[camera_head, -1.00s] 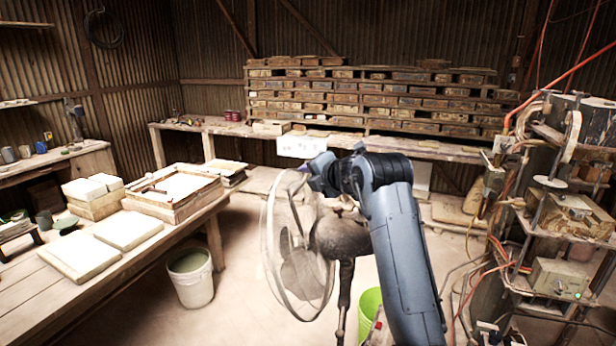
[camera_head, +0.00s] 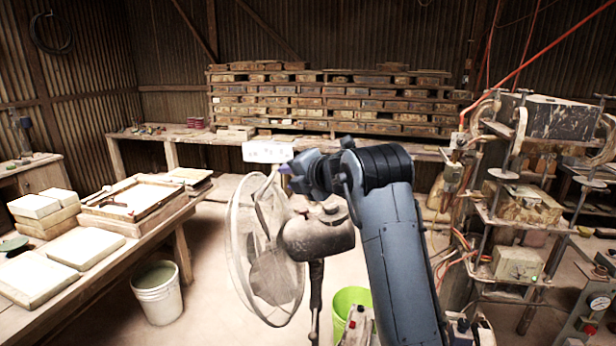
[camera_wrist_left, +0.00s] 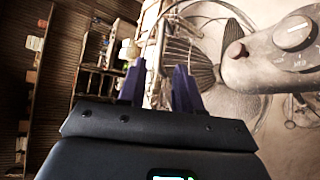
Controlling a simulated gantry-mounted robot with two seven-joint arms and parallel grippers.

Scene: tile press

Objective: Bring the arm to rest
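My left arm, blue-grey with black joints, rises from the lower right in the head view. Its gripper (camera_head: 287,170) is held up in front of the fan and faces away, so its fingers are small there. In the left wrist view, the two dark purple fingers (camera_wrist_left: 159,88) stand apart with nothing between them. The pedestal fan (camera_head: 265,245) has a wire cage and a dusty motor housing, close to my arm. The fan's cage and its control knobs also show in the wrist view (camera_wrist_left: 285,55). My right gripper is in neither view.
A wooden table (camera_head: 150,245) with pale slabs and a framed tray stands at left. A white bucket (camera_head: 158,292) and a green bin (camera_head: 351,302) are on the floor. Stacked bricks (camera_head: 330,100) line the back shelves. A machine with hoses (camera_head: 520,200) stands at right.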

